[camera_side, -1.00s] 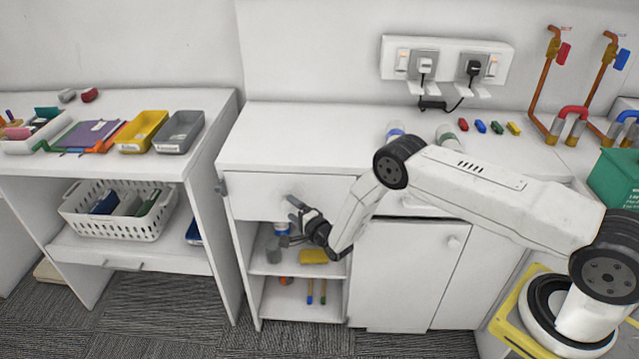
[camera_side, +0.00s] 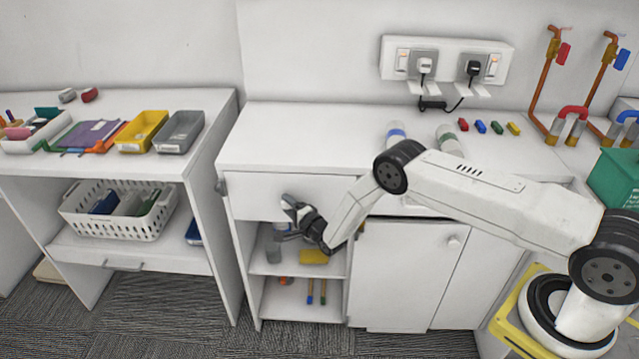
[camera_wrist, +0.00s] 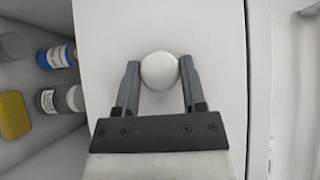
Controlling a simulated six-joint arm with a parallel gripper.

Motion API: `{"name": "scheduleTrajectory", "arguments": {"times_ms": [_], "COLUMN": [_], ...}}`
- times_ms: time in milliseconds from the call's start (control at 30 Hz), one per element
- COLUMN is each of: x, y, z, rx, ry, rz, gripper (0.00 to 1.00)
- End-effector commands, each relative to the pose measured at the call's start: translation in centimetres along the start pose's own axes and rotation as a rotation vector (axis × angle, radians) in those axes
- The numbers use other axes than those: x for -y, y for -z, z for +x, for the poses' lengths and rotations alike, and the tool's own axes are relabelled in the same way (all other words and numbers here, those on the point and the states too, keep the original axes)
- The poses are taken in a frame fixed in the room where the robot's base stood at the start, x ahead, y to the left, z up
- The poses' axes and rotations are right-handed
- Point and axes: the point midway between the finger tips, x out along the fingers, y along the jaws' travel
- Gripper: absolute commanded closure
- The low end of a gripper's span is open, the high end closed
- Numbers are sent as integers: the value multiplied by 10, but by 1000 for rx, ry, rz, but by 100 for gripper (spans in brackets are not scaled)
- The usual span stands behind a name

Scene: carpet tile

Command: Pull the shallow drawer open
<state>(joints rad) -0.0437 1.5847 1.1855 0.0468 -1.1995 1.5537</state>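The drawer front (camera_side: 250,193) is a plain white panel at the upper left of the white cabinet, directly under its worktop. It looks flush with the cabinet. In the wrist view the same panel (camera_wrist: 110,35) carries a round white knob (camera_wrist: 159,71). My gripper (camera_side: 288,210) is at this drawer front and hides the knob in the side view. In the wrist view my gripper (camera_wrist: 160,66) has one finger on each side of the knob.
Below the drawer is an open shelf with a yellow block (camera_side: 313,257) and bottles, one blue-labelled (camera_wrist: 57,57). A cupboard door (camera_side: 400,280) is to the right. A table with a white basket (camera_side: 120,222) stands left. Floor before the cabinet is clear.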

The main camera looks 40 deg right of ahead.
Motion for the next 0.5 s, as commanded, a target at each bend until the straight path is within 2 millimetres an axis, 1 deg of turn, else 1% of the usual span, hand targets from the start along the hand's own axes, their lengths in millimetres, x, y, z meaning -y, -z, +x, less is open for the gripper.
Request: {"name": "scheduleTrajectory", "arguments": {"times_ms": [300,500], "x": [0,0], "y": [0,-6], "z": [0,-6], "rx": [0,1], "ry": [0,-1], "rz": [0,0], "gripper": [100,100]}}
